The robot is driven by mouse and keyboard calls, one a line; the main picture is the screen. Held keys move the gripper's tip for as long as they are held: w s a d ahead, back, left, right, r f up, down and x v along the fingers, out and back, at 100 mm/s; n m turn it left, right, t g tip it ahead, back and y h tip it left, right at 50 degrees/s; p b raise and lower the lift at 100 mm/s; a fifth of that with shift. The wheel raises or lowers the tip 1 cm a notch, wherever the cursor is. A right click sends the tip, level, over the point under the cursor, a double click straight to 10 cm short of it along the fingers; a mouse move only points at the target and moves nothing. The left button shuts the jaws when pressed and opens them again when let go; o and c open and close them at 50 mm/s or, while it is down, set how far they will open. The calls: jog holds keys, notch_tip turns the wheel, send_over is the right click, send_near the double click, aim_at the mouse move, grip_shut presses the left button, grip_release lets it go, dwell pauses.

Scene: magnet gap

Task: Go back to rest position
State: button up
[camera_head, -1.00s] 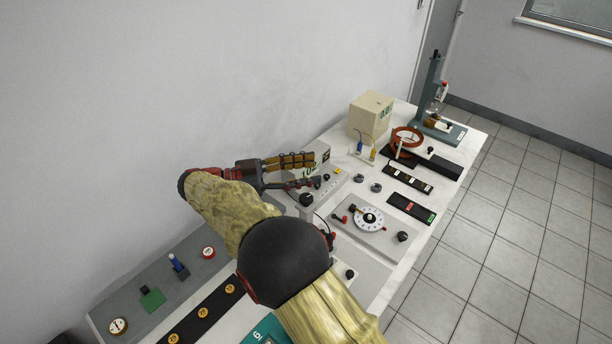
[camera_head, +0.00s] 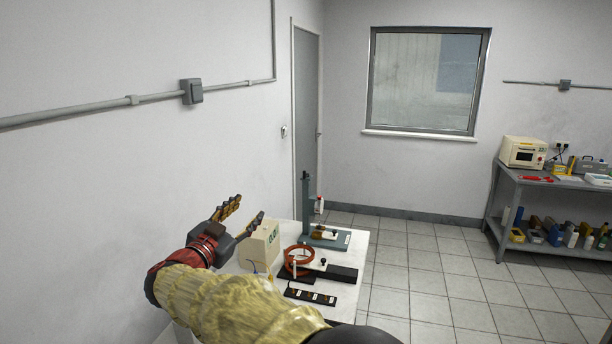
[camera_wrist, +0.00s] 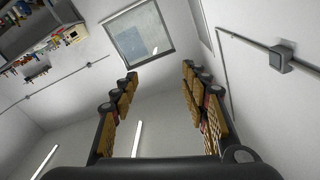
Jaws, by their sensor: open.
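My gripper (camera_head: 243,218) is raised above the left part of the white bench, close to the wall, and points up and to the right in the head view. Its two fingers are spread apart with nothing between them. In the wrist view my gripper (camera_wrist: 158,88) is open and empty, with the window and walls showing beyond its fingers. My forearm hides much of the near bench in the head view.
On the bench (camera_head: 352,262) stand a beige box (camera_head: 262,245), a red coil (camera_head: 298,260) and a blue-grey stand (camera_head: 306,205). A grey shelf table (camera_head: 545,180) holds several items at right. Tiled floor (camera_head: 430,270) between is clear.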

jog(key=d+r+n+t+y, duration=0.1)
jog(key=d+r+n+y, duration=0.3)
jog(key=d+r+y, duration=0.25)
jog(key=s+d+n+g+y, duration=0.2)
jog(key=s+d+n+y, duration=0.15)
jog(key=s+d, duration=0.2)
jog(key=s+d+f+g+h, duration=0.1)
jog(key=s+d+f+g, duration=0.2)
jog(key=s+d+f, duration=0.4)
jog(key=s+d+f+g+h, duration=0.1)
jog(key=s+d+f+g, duration=0.3)
jog(key=s, duration=1.3)
jog(key=s+d+f+g+h, duration=0.2)
jog(key=s+d+f+g, duration=0.1)
jog(key=s+d+f, duration=0.8)
jog(key=shift+s+d+f+g, duration=0.4)
jog(key=shift+s+f, duration=0.1)
jog(key=shift+f, duration=0.15)
jog(key=shift+n, duration=0.25)
jog(key=shift+c, duration=1)
